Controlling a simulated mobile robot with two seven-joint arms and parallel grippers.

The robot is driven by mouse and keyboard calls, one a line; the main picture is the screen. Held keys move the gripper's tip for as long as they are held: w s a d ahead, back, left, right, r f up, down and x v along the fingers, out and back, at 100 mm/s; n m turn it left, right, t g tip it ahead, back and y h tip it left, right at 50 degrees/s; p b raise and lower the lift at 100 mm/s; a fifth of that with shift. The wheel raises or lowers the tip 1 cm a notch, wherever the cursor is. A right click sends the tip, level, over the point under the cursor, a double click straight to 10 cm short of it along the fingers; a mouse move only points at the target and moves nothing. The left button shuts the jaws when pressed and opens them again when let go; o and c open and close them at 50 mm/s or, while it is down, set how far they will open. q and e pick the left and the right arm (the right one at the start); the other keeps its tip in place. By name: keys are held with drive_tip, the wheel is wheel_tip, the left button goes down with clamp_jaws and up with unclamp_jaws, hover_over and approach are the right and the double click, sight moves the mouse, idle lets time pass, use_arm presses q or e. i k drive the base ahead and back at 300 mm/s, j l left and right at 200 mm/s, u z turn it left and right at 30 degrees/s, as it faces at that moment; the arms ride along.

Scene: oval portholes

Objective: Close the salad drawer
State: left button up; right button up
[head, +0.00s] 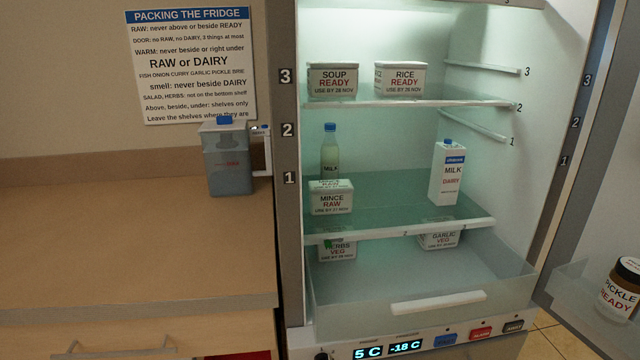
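The salad drawer (420,289) is the clear bin at the bottom of the open fridge, with a white handle (438,302) on its front. It stands pulled out: its front is well forward of the lowest glass shelf's edge, and its bare floor shows from above. A herbs box (338,250) at the left and a garlic box (440,238) at the right sit toward the back of the drawer, partly hidden by the shelf edge. Neither of my grippers is in view.
The fridge door (585,140) stands open at the right, with a pickle jar (620,290) in its rack near the drawer's right side. A control panel (420,340) is below the drawer. A counter (130,240) with a water jug (227,160) is at the left.

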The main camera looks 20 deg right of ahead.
sight(435, 303)
drive_tip(key=i+j+z, duration=0.1)
drive_tip(key=z, duration=0.35)
drive_tip(key=i+j+z, duration=0.2)
drive_tip(key=z, duration=0.3)
drive_tip(key=i, duration=0.05)
